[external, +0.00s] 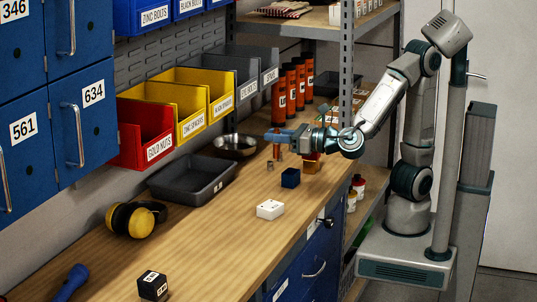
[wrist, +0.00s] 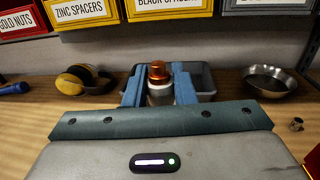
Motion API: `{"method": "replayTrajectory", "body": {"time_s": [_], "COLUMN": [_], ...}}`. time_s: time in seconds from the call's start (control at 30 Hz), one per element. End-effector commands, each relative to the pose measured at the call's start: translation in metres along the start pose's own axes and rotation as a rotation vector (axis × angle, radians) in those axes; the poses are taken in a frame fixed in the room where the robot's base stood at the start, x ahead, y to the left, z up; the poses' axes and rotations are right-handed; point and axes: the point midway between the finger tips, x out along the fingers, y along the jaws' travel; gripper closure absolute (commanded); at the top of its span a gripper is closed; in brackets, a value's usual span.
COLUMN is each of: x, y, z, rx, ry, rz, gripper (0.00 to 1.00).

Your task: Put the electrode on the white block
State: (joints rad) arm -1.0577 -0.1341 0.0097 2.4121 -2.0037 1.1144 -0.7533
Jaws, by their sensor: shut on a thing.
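The white block (external: 270,209) lies on the workbench (external: 215,240), near its front edge in the external view. Small dark marks show on its top. My gripper (external: 276,137) is above the bench, behind and beyond the white block, with its blue fingers pointing left. In the wrist view my gripper (wrist: 158,92) is shut on a silver piece with an orange-copper top, which I take to be the electrode (wrist: 158,75). It looks upright between the fingers, and its lower end is hidden there. The electrode (external: 277,152) shows small below the fingers in the external view. The white block is not visible in the wrist view.
A grey tray (external: 192,181), metal bowl (external: 235,147) and ear muffs (external: 133,219) lie toward the wall. Bench around the white block is clear.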

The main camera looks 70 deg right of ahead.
Motion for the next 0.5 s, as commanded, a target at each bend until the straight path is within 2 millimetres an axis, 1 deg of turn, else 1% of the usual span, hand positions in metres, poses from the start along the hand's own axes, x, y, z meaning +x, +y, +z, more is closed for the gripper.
{"method": "replayTrajectory", "body": {"time_s": [0.03, 0.3, 0.4, 0.5], "x": [-0.001, -0.006, -0.007, -0.008], "y": [0.011, 0.058, 0.073, 0.084], "z": [-0.007, -0.036, -0.045, -0.051], "rx": [-0.003, -0.003, -0.003, -0.001], "ry": [0.003, 0.001, 0.001, 0.0], "rz": [0.004, 0.003, 0.001, 0.0], "gripper": [1.0, 1.0, 1.0, 1.0]}}
